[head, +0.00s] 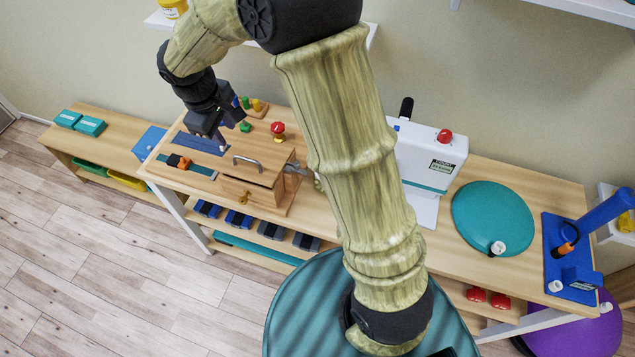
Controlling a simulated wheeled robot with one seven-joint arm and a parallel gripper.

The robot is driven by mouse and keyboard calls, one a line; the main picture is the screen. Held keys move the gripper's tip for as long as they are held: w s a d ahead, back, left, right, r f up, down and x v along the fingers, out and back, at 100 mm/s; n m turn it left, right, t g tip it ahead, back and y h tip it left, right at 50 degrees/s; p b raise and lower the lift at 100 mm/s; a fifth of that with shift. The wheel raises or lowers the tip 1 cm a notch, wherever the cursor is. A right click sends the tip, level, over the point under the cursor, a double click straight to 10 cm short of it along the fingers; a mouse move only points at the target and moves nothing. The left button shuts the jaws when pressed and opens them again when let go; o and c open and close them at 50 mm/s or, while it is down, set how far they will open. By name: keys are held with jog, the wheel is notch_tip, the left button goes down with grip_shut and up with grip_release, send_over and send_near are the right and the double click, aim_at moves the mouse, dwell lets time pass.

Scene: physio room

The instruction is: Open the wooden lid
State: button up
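A wooden box (277,199) stands on the long wooden bench, left of the middle of the head view. Its wooden lid (268,163) looks shut and carries a grey metal bar handle (247,163). A small brass-coloured latch or knob (243,197) is on the front of the box. My gripper (222,147) hangs above the bench, just left of and behind the handle, apparently apart from it. It is small and dark in this view, and the gap between its fingers cannot be made out. Nothing is seen held in it.
A red-topped knob (277,129) and green and yellow pegs stand behind the box. A white machine (425,165) and a teal disc (493,218) occupy the bench to the right.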

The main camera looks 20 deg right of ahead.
jog(key=s+d+f+m+b, duration=0.3)
jog(key=s+d+f+m, duration=0.1)
jog(key=s+d, duration=0.3)
jog(key=s+d+f+m+y+b, duration=0.1)
jog(key=s+d+f+m+b, duration=0.3)
jog(key=s+d, duration=0.3)
jog(key=d+f+m, duration=0.1)
jog(key=d, duration=0.1)
jog(key=shift+s+d+t, duration=0.2)
jog(key=shift+d+t, duration=0.1)
jog(key=shift+t, duration=0.1)
jog(key=shift+c, duration=0.2)
jog(key=shift+s+d+m, duration=0.15)
jog(key=shift+m, duration=0.15)
jog(key=c, duration=0.4)
jog(key=shift+s+d+m, duration=0.3)
jog(key=shift+s, duration=0.2)
grip_shut()
jog(key=shift+w, duration=0.2)
